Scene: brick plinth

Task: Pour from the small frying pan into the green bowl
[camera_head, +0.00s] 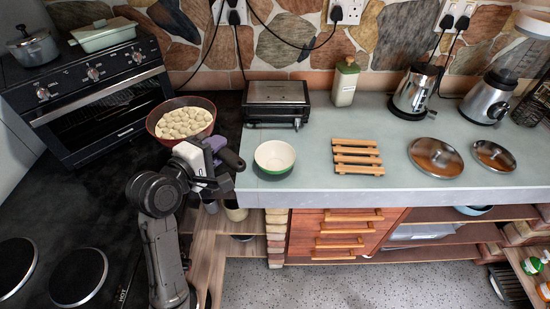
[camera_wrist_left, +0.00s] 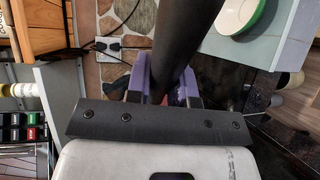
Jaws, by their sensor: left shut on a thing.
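The small frying pan (camera_head: 208,103) is a dark reddish round pan full of pale lumpy pieces. It is at the left of the counter in the head view and looks roughly level. My left gripper (camera_head: 218,157) is shut on its dark handle, which also runs between the purple fingers in the left wrist view (camera_wrist_left: 186,35). The green bowl (camera_head: 274,172) has a white inside and stands upright and empty on the counter's front left corner, right of my left gripper. It also shows at the top of the left wrist view (camera_wrist_left: 238,14). My right gripper is out of view.
A toaster-like grill (camera_head: 277,95) stands behind the bowl. A slatted wooden trivet (camera_head: 357,156) and two lids (camera_head: 436,157) lie to the right. An oven (camera_head: 105,100) stands at the back left. Clear counter lies between the bowl and trivet.

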